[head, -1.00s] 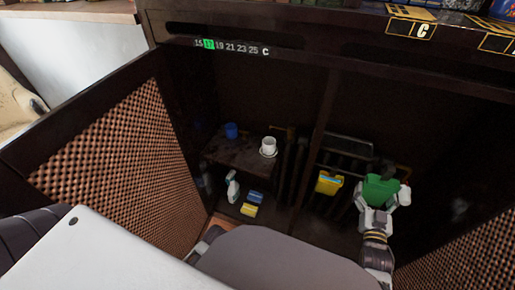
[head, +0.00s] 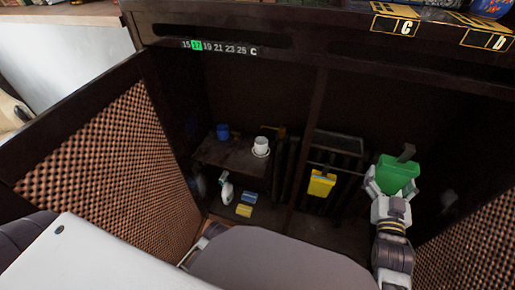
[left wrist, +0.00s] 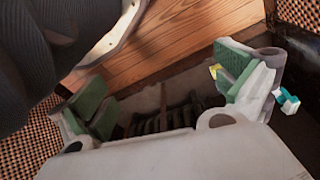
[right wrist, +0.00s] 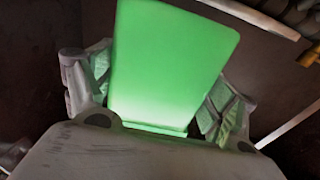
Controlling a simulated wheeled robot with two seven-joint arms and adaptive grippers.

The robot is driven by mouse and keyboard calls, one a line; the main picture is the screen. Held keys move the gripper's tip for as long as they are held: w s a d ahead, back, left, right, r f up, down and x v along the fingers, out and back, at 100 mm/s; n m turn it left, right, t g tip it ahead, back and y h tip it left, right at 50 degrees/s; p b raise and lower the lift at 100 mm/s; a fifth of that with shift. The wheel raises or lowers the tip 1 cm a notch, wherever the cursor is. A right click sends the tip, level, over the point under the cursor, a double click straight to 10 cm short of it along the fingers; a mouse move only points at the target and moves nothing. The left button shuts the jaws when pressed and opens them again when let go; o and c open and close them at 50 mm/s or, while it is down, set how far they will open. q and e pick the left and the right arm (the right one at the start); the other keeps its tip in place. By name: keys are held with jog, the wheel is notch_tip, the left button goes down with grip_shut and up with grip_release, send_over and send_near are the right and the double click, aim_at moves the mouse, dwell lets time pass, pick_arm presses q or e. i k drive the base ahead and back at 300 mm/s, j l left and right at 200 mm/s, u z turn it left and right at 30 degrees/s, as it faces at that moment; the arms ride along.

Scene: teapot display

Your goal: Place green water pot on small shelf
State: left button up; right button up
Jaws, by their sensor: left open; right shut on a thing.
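The green water pot (head: 398,172) is at the right side of the open cabinet in the head view, tilted, with a dark spout or handle on top. My right gripper (head: 392,188) is shut on it from below. In the right wrist view the pot (right wrist: 170,60) fills the space between the fingers. The small shelf (head: 228,155) is inside the cabinet at the left and bears a blue cup (head: 223,131) and a white cup on a saucer (head: 261,145). My left gripper (left wrist: 165,95) is open and empty in the left wrist view.
Below the shelf stand a spray bottle (head: 227,190) and blue and yellow sponges (head: 244,210). A yellow item (head: 321,183) hangs on a dark rack in the middle. A divider (head: 309,140) splits the cabinet. A woven door (head: 110,170) stands at the left.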

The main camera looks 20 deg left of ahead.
aim_at(238, 159)
jog(key=k+j+u, duration=0.3)
jog(key=k+j, duration=0.4)
jog(key=j+u, duration=0.3)
jog(key=i+j+u, duration=0.3)
jog(key=j, duration=0.2)
jog(key=k, duration=0.1)
